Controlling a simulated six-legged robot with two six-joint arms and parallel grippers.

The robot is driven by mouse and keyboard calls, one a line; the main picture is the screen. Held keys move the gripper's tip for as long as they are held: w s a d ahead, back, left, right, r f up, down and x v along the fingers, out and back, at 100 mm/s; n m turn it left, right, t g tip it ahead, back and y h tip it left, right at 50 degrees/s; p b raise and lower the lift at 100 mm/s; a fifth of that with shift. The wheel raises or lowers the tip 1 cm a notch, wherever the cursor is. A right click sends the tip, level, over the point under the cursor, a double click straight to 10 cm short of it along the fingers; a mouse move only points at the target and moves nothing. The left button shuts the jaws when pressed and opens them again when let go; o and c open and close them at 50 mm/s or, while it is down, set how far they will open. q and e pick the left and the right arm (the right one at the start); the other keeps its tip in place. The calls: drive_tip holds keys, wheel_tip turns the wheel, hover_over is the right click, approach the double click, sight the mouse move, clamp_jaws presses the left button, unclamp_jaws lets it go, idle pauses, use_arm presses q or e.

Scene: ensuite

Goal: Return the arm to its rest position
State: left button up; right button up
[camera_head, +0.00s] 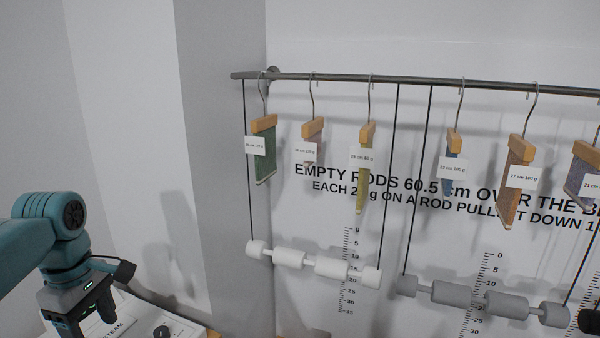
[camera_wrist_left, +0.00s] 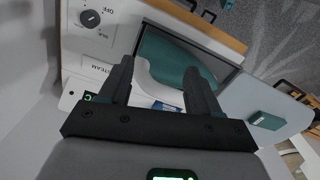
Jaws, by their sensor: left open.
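My left arm (camera_head: 50,215), teal with a dark wrist, comes in from the left in the head view. Its gripper (camera_head: 75,325) hangs down at the lower left, with the fingertips cut off by the frame's bottom edge. In the left wrist view the two dark fingers of the left gripper (camera_wrist_left: 160,78) are spread apart. I see nothing clamped between them. Behind them are a white curved piece and a teal surface (camera_wrist_left: 165,55). My right gripper does not show clearly in either view.
A white panel marked STEAM (camera_head: 118,328) with a dark knob (camera_head: 162,332) lies close to the left gripper. A wall rail (camera_head: 420,82) carries several coloured hanging swatches. White rollers (camera_head: 289,258) and grey rollers (camera_head: 480,295) hang on cords below. A grey wall corner (camera_head: 222,150) stands between.

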use_arm(q)
drive_tip(key=w+d+f+m+h, duration=0.15)
drive_tip(key=d+f+m, duration=0.4)
drive_tip(key=f, duration=0.75)
drive_tip(key=w+d+f+m+h, duration=0.1)
drive_tip(key=w+d+f+m, duration=0.15)
drive_tip(key=d+f, duration=0.8)
drive_tip(key=s+d+f+m, duration=0.3)
drive_tip(key=s+d+f, duration=0.2)
drive_tip(key=s+f, duration=0.4)
drive_tip(key=s+d+f+m+h, duration=0.1)
drive_tip(key=s+d+f+m, duration=0.3)
drive_tip(key=s+f, duration=0.6)
drive_tip(key=shift+s+d+f, duration=0.15)
drive_tip(key=shift+d+f, duration=0.05)
drive_tip(key=shift+d, duration=0.2)
